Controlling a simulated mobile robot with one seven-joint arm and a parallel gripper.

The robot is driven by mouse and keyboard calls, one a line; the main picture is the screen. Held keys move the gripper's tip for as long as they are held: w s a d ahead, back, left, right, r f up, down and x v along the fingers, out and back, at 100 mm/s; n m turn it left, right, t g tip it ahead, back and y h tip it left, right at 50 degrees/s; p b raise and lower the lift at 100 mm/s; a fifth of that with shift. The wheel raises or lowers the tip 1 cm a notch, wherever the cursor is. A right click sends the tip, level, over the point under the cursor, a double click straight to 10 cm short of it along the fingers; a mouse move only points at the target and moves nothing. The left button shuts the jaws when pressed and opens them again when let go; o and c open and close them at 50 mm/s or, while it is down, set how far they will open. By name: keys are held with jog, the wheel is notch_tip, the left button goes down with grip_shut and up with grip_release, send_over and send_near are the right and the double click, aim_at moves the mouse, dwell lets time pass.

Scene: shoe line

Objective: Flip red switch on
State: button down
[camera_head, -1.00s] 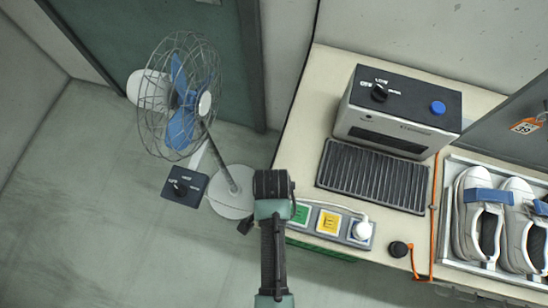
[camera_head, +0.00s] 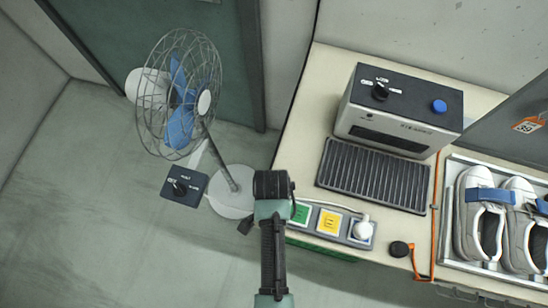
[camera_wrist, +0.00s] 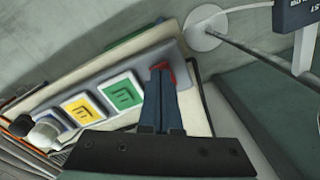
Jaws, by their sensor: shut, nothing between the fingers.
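A grey power strip with green, yellow and blue sockets (camera_head: 346,241) lies along the front edge of the bench; it also shows in the wrist view (camera_wrist: 59,127). The red switch (camera_wrist: 170,68) is at the strip's end beside the green socket, partly covered by my fingertips. My gripper (camera_wrist: 161,76) is shut and empty, its tips at the red switch, seemingly touching it. In the head view my arm hides the switch and the fingers. I cannot tell the switch's position.
A white plug (camera_head: 363,225) sits in the blue socket. A machine with a knob and blue button (camera_head: 398,108) stands behind a ribbed dark mat (camera_head: 374,175). Grey shoes (camera_head: 480,215) lie in a tray at right. A fan (camera_head: 180,95) stands on the floor at left.

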jog(key=shift+f+b, duration=0.4)
jog(key=shift+f, duration=0.2)
jog(key=shift+r, duration=0.2)
notch_tip(320, 180, up, 7)
jog(key=p, duration=0.7)
jog(key=shift+p, duration=0.4)
jog(key=shift+f, duration=0.15)
